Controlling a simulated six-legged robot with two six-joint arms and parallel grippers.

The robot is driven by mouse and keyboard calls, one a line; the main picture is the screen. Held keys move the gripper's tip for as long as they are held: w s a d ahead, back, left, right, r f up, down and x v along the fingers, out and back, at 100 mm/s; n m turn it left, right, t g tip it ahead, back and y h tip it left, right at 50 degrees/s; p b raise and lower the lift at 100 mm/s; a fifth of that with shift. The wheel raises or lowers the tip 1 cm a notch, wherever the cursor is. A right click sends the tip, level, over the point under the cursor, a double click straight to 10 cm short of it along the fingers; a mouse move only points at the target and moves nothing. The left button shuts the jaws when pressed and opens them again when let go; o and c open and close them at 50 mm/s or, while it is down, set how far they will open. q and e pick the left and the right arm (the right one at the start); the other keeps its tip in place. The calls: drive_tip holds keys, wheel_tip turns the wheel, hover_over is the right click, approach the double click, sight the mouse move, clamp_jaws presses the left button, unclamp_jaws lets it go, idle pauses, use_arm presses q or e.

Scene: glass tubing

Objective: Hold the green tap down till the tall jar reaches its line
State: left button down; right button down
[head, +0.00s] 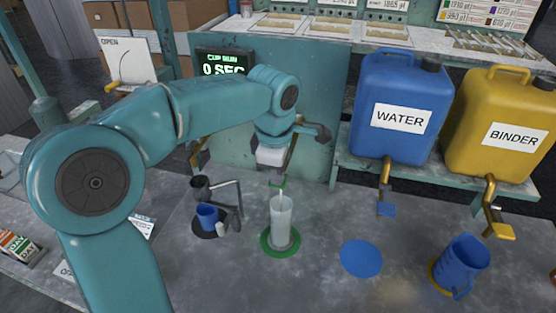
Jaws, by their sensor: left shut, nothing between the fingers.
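A tall clear jar (281,222) stands upright on a green disc (267,246) on the bench. The green tap (277,184) shows as a small green piece just above and behind the jar's mouth. My left gripper (276,176) is shut and empty, pointing down at the green tap. It looks to be on the tap or very close to it, and the contact is too small to tell. A thin pale streak runs down into the jar's mouth, perhaps a stream. The jar's line and its fill level cannot be made out. My right gripper is not in view.
A blue WATER can (396,105) and a yellow BINDER can (500,125) stand at right with taps below. A blue jug (462,264), a bare blue disc (361,258) and a small blue cup (208,216) are on the bench. A display (223,64) reads 0 SEC.

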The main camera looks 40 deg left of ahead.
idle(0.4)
use_arm(q)
drive_tip(key=shift+r+p, duration=0.7)
drive_tip(key=shift+r, duration=0.15)
